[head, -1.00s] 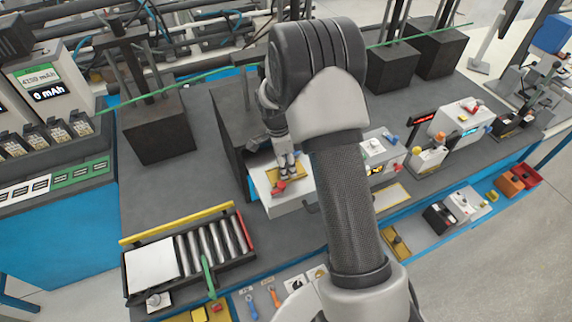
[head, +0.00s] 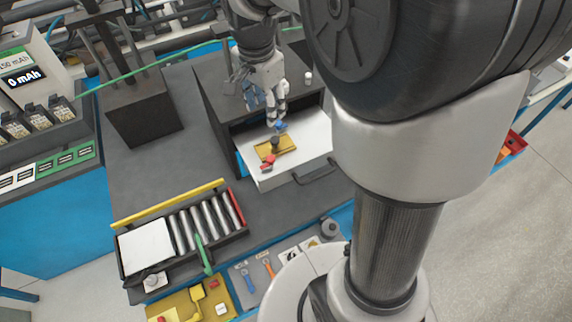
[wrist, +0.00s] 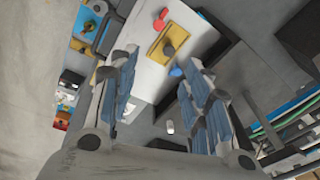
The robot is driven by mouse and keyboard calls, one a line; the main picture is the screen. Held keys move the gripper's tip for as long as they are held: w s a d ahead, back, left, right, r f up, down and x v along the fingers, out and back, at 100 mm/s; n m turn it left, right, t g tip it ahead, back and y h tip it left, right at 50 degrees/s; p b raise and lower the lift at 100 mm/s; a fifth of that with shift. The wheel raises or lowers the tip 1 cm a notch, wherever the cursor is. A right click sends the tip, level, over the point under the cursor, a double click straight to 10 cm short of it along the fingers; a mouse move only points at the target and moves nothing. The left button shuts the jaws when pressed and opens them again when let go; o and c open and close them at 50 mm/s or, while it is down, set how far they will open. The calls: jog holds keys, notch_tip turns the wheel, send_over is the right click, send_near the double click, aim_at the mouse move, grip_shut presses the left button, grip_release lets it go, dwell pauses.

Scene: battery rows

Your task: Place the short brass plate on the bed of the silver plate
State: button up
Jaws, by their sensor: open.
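A brass plate (head: 287,142) with a dark knob lies on the pale bed of an open drawer (head: 311,138). A red piece (head: 267,163) and a blue piece (head: 281,126) sit beside it. The brass plate also shows in the wrist view (wrist: 160,45), beyond my fingers. My gripper (head: 271,118) is open and empty, above the far edge of the brass plate and apart from its knob. It also shows from the wrist (wrist: 155,95). I cannot tell which surface is the silver plate; the pale drawer bed is one flat light surface in view.
A dark cabinet (head: 222,108) surrounds the drawer. A roller tray with a white plate (head: 146,246) stands at front left. A yellow tray (head: 176,312) with small parts lies at the front edge. A dark block (head: 143,130) stands at the left. Grey bench between is clear.

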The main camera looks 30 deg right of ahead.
jog(key=s+a+r+n+t, duration=0.1)
jog(key=s+a+r+n, duration=0.1)
jog(key=s+n, duration=0.5)
jog(key=s+a+r+n+t+y, duration=0.1)
jog(key=s+n, duration=0.6)
jog(key=s, duration=0.7)
jog(key=a+r+t, duration=0.1)
jog(key=a, duration=0.1)
jog(key=shift+s+a+r, duration=0.25)
jog(key=shift+a+r, duration=0.05)
